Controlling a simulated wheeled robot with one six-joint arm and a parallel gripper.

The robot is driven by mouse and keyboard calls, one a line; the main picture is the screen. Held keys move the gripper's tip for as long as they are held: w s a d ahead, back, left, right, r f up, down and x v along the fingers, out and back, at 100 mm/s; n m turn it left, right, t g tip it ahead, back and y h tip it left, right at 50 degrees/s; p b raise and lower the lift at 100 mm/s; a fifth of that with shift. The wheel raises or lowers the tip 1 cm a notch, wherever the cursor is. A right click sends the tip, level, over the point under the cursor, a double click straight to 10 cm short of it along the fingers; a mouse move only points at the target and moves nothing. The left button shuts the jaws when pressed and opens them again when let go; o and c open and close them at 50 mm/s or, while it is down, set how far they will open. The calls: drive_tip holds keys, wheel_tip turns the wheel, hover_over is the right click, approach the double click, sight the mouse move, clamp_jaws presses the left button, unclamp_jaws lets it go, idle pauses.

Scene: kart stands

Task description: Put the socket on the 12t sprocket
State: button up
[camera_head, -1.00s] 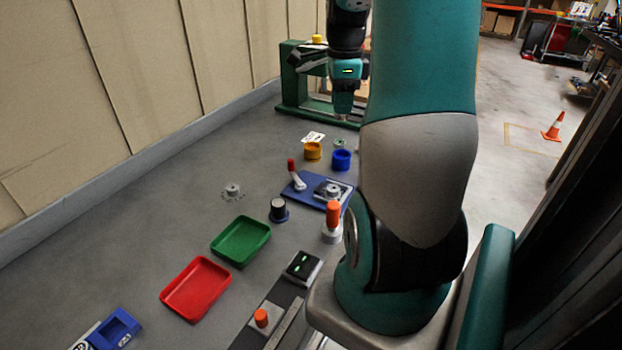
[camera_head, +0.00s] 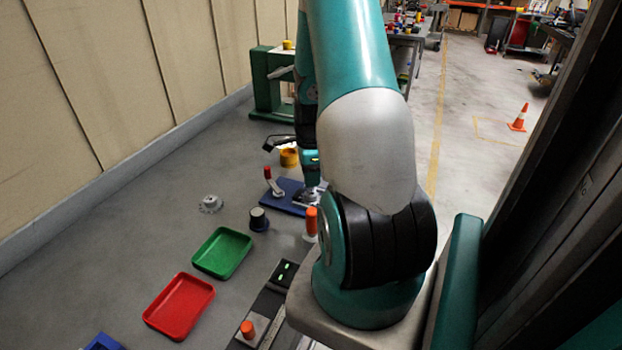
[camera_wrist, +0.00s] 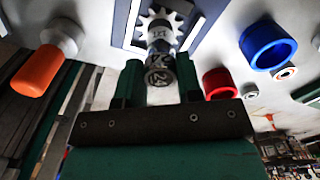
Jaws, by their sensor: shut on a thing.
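My gripper (camera_wrist: 159,88) is shut on the socket (camera_wrist: 159,72), a dark cylinder marked 24, in the wrist view. A pale toothed sprocket (camera_wrist: 138,27) lies just beyond it on a blue plate (camera_wrist: 203,26). A light cylinder marked with small characters stands in line between socket and sprocket; I cannot tell which of them it belongs to, or whether they touch. In the head view my gripper (camera_head: 311,184) is low over the right part of the blue plate (camera_head: 284,204). The arm and gripper hide much of the sprocket there.
A red-knobbed lever (camera_head: 273,183) and an orange-handled piece (camera_head: 311,222) stand close to my gripper. A blue ring (camera_wrist: 268,45) shows in the wrist view. A dark-topped knob (camera_head: 259,219), green tray (camera_head: 222,252) and red tray (camera_head: 179,306) lie nearer. A green stand (camera_head: 268,85) is behind.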

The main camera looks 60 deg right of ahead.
drive_tip(key=shift+f, duration=0.95)
drive_tip(key=shift+f, duration=0.2)
drive_tip(key=o, duration=0.9)
drive_tip(key=shift+o, duration=0.2)
drive_tip(key=shift+r, duration=0.1)
